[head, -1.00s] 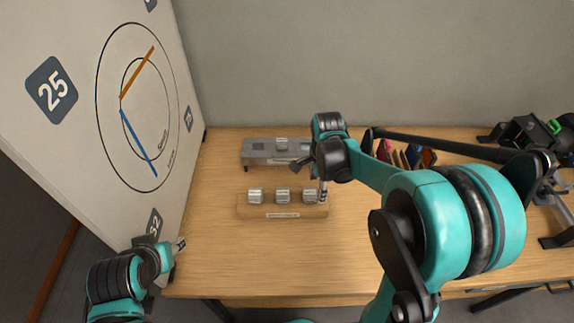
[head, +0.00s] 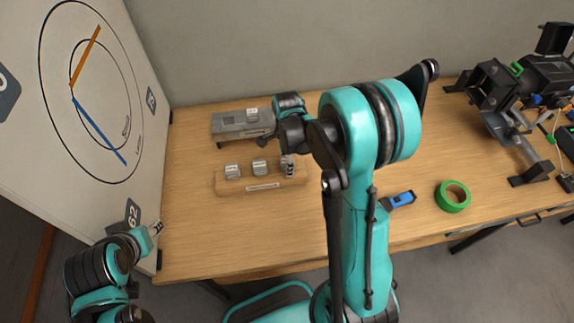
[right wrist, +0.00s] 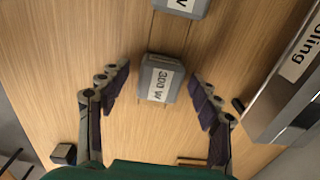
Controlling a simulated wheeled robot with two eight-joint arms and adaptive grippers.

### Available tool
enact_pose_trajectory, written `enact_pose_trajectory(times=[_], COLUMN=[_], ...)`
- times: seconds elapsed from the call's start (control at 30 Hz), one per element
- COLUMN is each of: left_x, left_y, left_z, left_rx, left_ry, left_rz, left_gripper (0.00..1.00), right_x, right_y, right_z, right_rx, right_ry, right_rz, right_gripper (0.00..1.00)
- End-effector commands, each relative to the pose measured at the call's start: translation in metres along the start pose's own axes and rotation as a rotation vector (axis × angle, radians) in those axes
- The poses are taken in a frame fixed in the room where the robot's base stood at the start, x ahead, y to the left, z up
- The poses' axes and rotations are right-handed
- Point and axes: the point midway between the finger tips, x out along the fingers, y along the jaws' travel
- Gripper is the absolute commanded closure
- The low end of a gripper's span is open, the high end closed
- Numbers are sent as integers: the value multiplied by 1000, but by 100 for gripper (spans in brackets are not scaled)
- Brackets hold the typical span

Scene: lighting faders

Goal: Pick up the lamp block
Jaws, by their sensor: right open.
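Three small grey blocks with white labels sit in a row on a wooden rack (head: 222,188) in the head view: a left block (head: 232,171), a middle block (head: 260,166) and a right block partly hidden by my right gripper (head: 288,168). In the right wrist view my right gripper (right wrist: 160,88) is open, with one finger on each side of a block labelled "300 W" (right wrist: 157,78). Gaps show on both sides. Part of another block (right wrist: 181,7) shows at the top edge. My left gripper (head: 156,229) is low at the left; its fingers are too small to read.
A grey device (head: 228,125) with a labelled block (head: 252,115) on top stands behind the rack. A blue tool (head: 398,200) and a green tape roll (head: 453,196) lie to the right. A white panel (head: 110,190) borders the left. The front table is clear.

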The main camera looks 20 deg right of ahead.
Motion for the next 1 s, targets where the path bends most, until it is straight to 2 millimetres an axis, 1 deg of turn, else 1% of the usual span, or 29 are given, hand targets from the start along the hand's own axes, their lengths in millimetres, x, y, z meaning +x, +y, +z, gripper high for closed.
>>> enact_pose_trajectory(times=[0.03, 0.07, 0.1, 0.17, 0.2, 0.23, 0.53, 0.67, 0.77, 0.83, 0.97, 1.0], left_x=[0, 0, 0, 0, 0, 0, 0, -2, -4, -7, -13, -13], left_y=[0, 0, 0, 0, 0, 0, 0, 0, 0, 0, 0, 0], left_z=[0, 0, 0, 0, 0, 0, 0, -1, -3, -5, -9, -10], left_rx=[0, 0, 0, 0, 0, 0, 0, 0, 0, 0, 0, 0], left_ry=[0, 0, 0, 0, 0, 0, 0, 0, 0, 0, 0, 0], left_rz=[0, 0, 0, 0, 0, 0, 0, 0, 0, 0, 0, 0], left_gripper=[60, 60, 60, 60, 60, 60, 60, 60, 60, 60, 60, 60], right_x=[0, 0, 0, -1, -1, -1, -1, -5, -14, -23, -48, -50], right_y=[0, 0, 0, 0, 0, 0, 0, 0, 0, 0, 0, 4], right_z=[0, 0, 0, 0, 0, 0, 0, 0, 0, 0, 0, -10], right_rx=[0, 0, 0, 0, 0, -1, -1, -1, -1, -1, -1, 3], right_ry=[0, 0, 0, 0, 0, 0, 0, 0, 0, 0, 0, 0], right_rz=[0, 0, 0, 0, 0, 0, 0, 0, 0, 0, 0, 0], right_gripper=[36, 39, 49, 65, 76, 84, 84, 84, 84, 84, 84, 84])
